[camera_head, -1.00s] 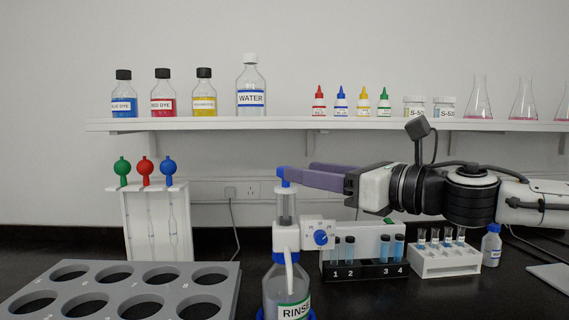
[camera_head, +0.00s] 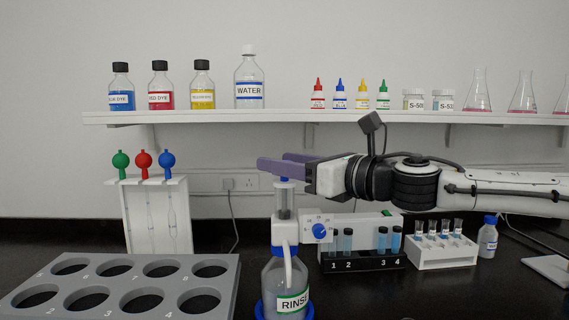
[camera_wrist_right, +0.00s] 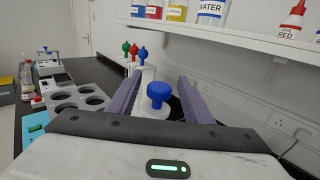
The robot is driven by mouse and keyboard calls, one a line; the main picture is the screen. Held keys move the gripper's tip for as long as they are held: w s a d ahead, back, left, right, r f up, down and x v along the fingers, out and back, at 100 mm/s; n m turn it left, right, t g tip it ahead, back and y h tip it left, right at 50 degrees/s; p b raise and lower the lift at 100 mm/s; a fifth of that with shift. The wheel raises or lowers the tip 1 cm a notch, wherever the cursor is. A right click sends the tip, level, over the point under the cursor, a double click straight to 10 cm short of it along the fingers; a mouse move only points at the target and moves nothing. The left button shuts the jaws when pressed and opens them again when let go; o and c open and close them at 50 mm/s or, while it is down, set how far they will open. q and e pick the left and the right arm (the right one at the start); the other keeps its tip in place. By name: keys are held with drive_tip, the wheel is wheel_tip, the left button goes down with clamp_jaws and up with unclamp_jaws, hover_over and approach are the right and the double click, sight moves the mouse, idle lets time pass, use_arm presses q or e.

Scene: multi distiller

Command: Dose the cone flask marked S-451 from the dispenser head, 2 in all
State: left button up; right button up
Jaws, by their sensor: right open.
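The dispenser head (camera_head: 285,232) is a white pump with a clear cylinder and blue dial. It sits on a bottle labelled RINSE (camera_head: 291,303). Its blue plunger knob is mostly hidden by my fingers in the head view; in the wrist view the blue knob (camera_wrist_right: 160,93) shows between them. My right gripper (camera_head: 278,165) is open, its purple fingers reaching across the top of the dispenser, one on each side of the knob; contact cannot be told. Cone flasks (camera_head: 477,96) stand on the shelf, but no S-451 mark is readable. My left gripper is not in view.
A grey rack (camera_head: 118,297) with empty round holes lies at front left. A black rack (camera_head: 361,263) of blue-filled tubes and a white rack (camera_head: 443,255) stand right of the dispenser. A pipette stand (camera_head: 155,215) is behind left. The shelf (camera_head: 300,117) carries several bottles.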

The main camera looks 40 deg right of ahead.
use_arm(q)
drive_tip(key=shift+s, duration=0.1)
